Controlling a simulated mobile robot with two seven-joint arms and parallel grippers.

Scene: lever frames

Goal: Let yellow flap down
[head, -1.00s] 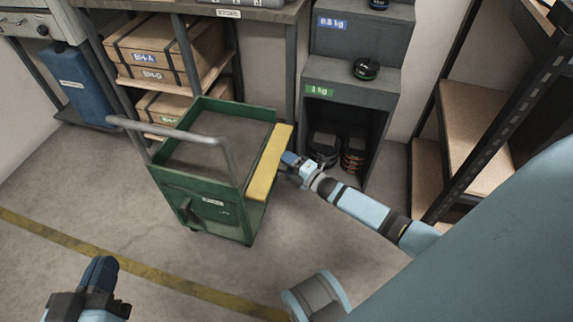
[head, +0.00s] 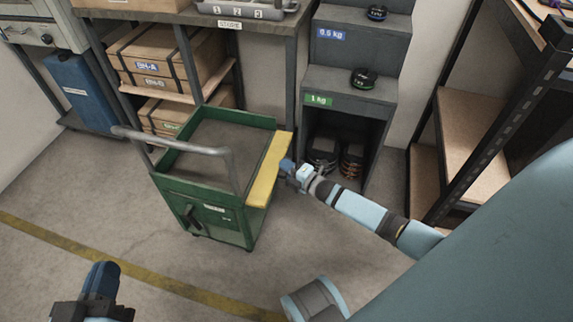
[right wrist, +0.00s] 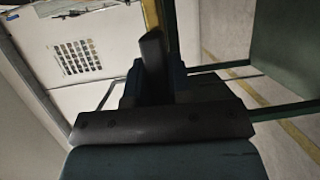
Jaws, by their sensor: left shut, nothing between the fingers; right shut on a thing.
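The yellow flap (head: 268,172) is a long strip along the right edge of the green cart (head: 232,222). It sits about level with the cart's top rim, sticking out to the right. My right gripper (head: 287,166) is at the flap's outer edge, shut on it. In the right wrist view a narrow piece of the yellow flap (right wrist: 150,14) shows beyond the dark gripper (right wrist: 155,60); the fingers hide most of the contact. My left gripper (head: 101,278) is shut and empty, over the floor at the lower left, away from the cart.
The cart has a grey push handle (head: 180,142) on its left. A grey stepped stand (head: 352,85) is behind my right arm, and a shelf rack (head: 475,120) is at the right. Clear floor with a yellow line (head: 140,268) lies in front.

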